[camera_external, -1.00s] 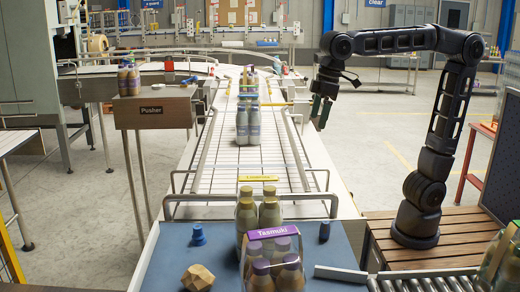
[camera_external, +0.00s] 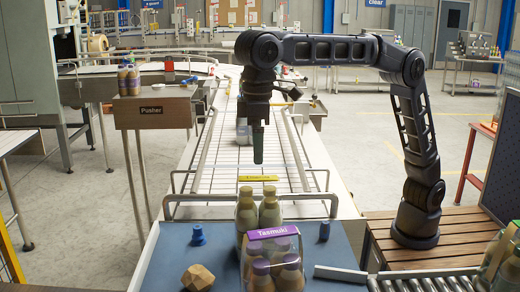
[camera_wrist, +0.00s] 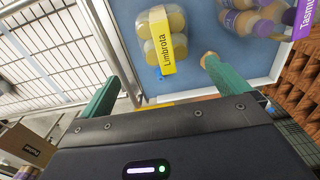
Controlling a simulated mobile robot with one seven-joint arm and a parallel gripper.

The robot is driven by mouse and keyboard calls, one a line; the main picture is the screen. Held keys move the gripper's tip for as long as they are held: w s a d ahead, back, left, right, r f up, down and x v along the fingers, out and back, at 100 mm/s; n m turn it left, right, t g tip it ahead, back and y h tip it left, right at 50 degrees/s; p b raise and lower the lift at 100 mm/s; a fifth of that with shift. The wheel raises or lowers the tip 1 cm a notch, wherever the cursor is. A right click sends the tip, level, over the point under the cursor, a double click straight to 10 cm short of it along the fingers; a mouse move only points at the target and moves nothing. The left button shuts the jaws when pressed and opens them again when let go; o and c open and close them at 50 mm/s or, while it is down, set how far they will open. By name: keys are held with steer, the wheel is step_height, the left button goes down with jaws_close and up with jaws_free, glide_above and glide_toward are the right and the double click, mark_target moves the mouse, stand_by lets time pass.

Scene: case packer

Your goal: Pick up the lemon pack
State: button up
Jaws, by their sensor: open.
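The lemon pack, a bottle pack with yellowish caps and a yellow "Limbrota" label, stands upright on the blue table in the external view (camera_external: 258,212). The purple "Tasmuki" pack in front hides its lower part. In the wrist view the lemon pack (camera_wrist: 165,32) is seen from above, label tilted, ahead of the fingertips. My gripper (camera_external: 259,158) points down over the pack's yellow label, apart from the bottles. In the wrist view my gripper (camera_wrist: 160,75) has its two green fingers wide apart with nothing between them.
The Tasmuki pack (camera_external: 272,262) stands close in front of the lemon pack. A blue peg (camera_external: 197,235), a dark blue piece (camera_external: 325,231) and a wooden polyhedron (camera_external: 198,277) lie nearby. A metal rail (camera_external: 250,198) runs behind the packs, beside the conveyor (camera_external: 215,165).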

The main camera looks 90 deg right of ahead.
mark_target(258, 178)
steer(key=shift+w+a+f, duration=0.25)
steer(key=shift+a+f, duration=0.1)
steer(key=shift+a, duration=0.35)
step_height(258, 178, down, 5)
steer(key=shift+f, duration=0.1)
steer(key=f, duration=0.4)
steer(key=shift+s+d, duration=0.3)
steer(key=shift+f, duration=0.6)
steer(key=c, duration=1.8)
steer(key=shift+r, duration=0.2)
